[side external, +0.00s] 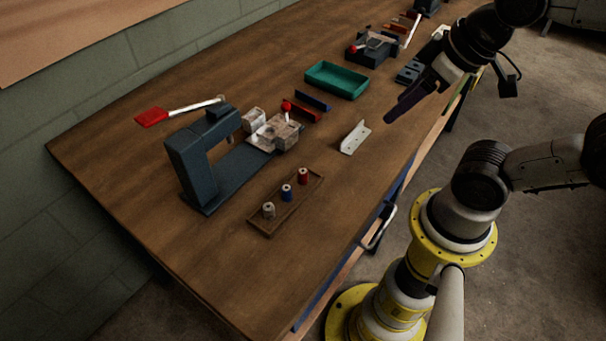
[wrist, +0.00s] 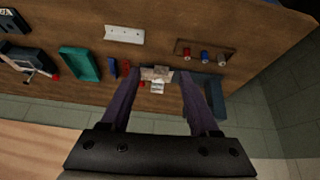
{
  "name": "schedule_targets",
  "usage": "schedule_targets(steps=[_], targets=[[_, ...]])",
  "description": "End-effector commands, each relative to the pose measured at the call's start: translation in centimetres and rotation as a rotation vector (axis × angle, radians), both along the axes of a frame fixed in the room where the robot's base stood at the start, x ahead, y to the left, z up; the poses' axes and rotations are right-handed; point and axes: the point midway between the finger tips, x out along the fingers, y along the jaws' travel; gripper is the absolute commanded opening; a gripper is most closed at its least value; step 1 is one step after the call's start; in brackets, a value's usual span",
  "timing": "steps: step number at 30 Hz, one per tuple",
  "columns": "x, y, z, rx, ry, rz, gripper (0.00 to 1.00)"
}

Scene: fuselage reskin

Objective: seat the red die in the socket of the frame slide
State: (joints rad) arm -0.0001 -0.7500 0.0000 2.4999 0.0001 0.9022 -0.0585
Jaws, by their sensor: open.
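The red die (side external: 303,177) stands upright at the right end of a small wooden rack (side external: 262,230), beside a blue die (side external: 286,193) and a grey one (side external: 268,211). In the wrist view the red die (wrist: 187,51) is at the rack's left end. The pale metal slide block (side external: 268,138) sits at the end of the dark C-shaped press frame (side external: 185,170); its socket is too small to make out. My gripper (side external: 390,119) is open and empty, high above the table's right side. In the wrist view its fingers (wrist: 158,80) are spread, with the slide block between them.
A white angle bracket (side external: 355,137), red and blue bars (side external: 313,100) and a green tray (side external: 337,80) lie nearby. A second dark fixture (side external: 372,50) stands farther off. The table front is clear.

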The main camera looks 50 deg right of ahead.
Motion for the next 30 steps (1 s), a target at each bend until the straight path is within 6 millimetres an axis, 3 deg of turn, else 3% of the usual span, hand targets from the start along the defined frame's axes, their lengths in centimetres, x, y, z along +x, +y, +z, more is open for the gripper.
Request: schedule_targets(steps=[5, 14, 21, 25, 30], targets=[[0.4, 0.0, 1.1, -0.137, 0.0, 0.257, 0.62], [5.8, 1.6, 2.7, -0.401, 0.125, 0.965, 0.62], [11.9, 5.2, 0.0, -0.473, 0.258, 1.536, 0.62], [13.6, 6.9, -2.2, -0.445, 0.316, 1.629, 0.62], [13.8, 7.9, -4.2, -0.416, 0.364, 1.669, 0.62]])
